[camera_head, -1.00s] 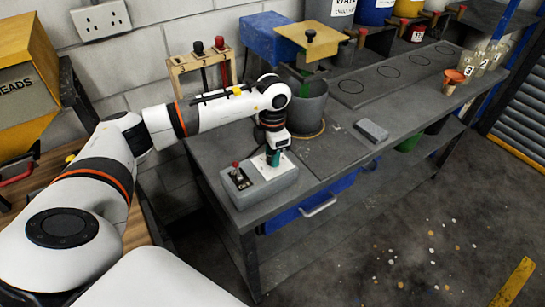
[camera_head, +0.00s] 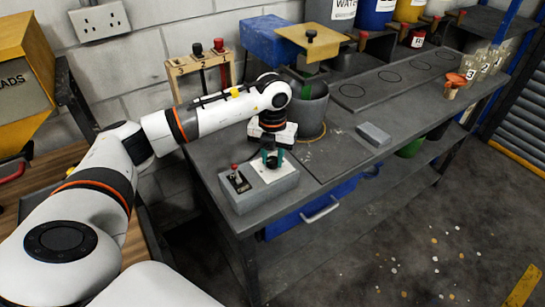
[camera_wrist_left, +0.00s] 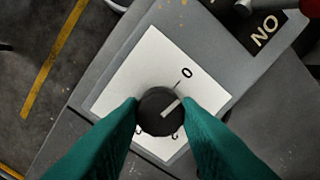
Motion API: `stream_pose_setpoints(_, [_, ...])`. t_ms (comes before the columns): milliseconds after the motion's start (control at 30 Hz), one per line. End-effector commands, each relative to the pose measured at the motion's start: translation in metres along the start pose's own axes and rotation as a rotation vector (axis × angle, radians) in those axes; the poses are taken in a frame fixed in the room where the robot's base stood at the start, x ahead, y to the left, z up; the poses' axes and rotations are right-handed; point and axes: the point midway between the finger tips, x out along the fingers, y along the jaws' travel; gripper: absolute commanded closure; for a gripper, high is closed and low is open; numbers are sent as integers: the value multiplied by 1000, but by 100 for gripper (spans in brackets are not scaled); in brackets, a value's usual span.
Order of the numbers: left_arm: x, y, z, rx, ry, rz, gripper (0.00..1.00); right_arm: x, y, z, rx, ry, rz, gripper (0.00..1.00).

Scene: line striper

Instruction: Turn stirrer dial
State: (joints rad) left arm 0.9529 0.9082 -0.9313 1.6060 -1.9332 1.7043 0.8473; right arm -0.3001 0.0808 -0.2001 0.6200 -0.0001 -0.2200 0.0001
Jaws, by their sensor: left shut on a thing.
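The stirrer dial (camera_wrist_left: 161,111) is a round black knob with a pale pointer line, on a white plate (camera_wrist_left: 150,62) marked 0 and other figures partly hidden. The plate is on the grey control box (camera_head: 240,203) on the bench. My left gripper (camera_wrist_left: 160,117) has its green fingers on both sides of the dial and is shut on it. The pointer aims up and right in the left wrist view, a little off the 0 line. In the head view the left gripper (camera_head: 272,160) reaches down onto the box. My right gripper is not in view.
A red-tipped toggle switch (camera_head: 236,174) stands on the box beside the plate. A grey pot (camera_head: 309,108) stands behind the gripper, with a blue block (camera_head: 270,38) near it. A grey block (camera_head: 373,134) lies to the right. The bench front is clear.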

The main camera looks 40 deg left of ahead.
Motion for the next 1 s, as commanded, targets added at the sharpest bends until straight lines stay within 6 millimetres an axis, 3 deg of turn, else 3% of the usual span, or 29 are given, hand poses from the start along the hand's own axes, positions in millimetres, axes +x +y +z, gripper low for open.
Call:
stream_pose_setpoints(333, [-2,0,-1,-107,4,1,92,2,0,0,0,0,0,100])
stream_pose_setpoints(800, [-2,0,-1,-118,5,1,92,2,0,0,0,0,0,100])
stream_pose_setpoints(833, [-2,0,-1,-117,5,1,65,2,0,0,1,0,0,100])
stream_pose_setpoints(933, [-2,0,-1,-117,4,1,48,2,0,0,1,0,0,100])
stream_pose_setpoints(1000, [-1,0,-1,-116,3,1,48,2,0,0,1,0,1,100])
